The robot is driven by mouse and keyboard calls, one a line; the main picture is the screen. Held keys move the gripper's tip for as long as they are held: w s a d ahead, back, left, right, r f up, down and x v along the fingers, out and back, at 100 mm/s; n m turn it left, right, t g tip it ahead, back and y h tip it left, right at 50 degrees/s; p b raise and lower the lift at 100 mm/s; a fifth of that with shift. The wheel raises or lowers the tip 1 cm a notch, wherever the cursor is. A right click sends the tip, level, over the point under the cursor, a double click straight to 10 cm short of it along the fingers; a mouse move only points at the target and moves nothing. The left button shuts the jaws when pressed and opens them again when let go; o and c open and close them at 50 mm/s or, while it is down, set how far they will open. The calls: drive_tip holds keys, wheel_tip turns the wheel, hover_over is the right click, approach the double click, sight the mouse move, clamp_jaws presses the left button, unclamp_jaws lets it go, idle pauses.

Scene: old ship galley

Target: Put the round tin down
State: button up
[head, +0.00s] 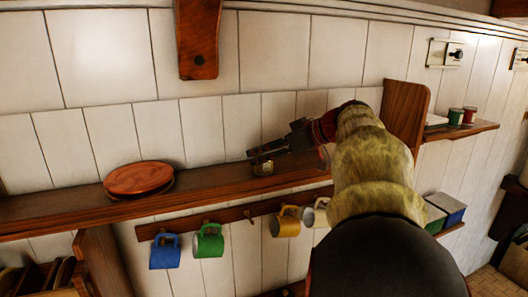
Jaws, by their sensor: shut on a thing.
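The round tin (262,168) is small and brassy, at the wooden shelf (90,212) on the tiled wall. My gripper (264,156) reaches in from the right and is shut on the tin, covering its upper part. The tin's underside is at the level of the shelf top; I cannot tell whether it touches the board. My arm hides the shelf to the right of the gripper.
A reddish-brown round dish (138,177) lies on the shelf to the left, with bare board between it and the tin. Below hang a blue mug (164,252), a green mug (208,242) and a yellow mug (285,222). A wooden upright (404,112) closes the shelf's right end.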

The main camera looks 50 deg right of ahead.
drive_tip(key=shift+f+b, duration=0.15)
drive_tip(key=shift+b, duration=0.15)
drive_tip(key=o, duration=1.2)
drive_tip(key=shift+r+p, duration=0.3)
drive_tip(key=shift+p, duration=0.1)
drive_tip(key=b+v, duration=0.1)
drive_tip(key=v, duration=1.1)
drive_tip(key=shift+f, duration=0.1)
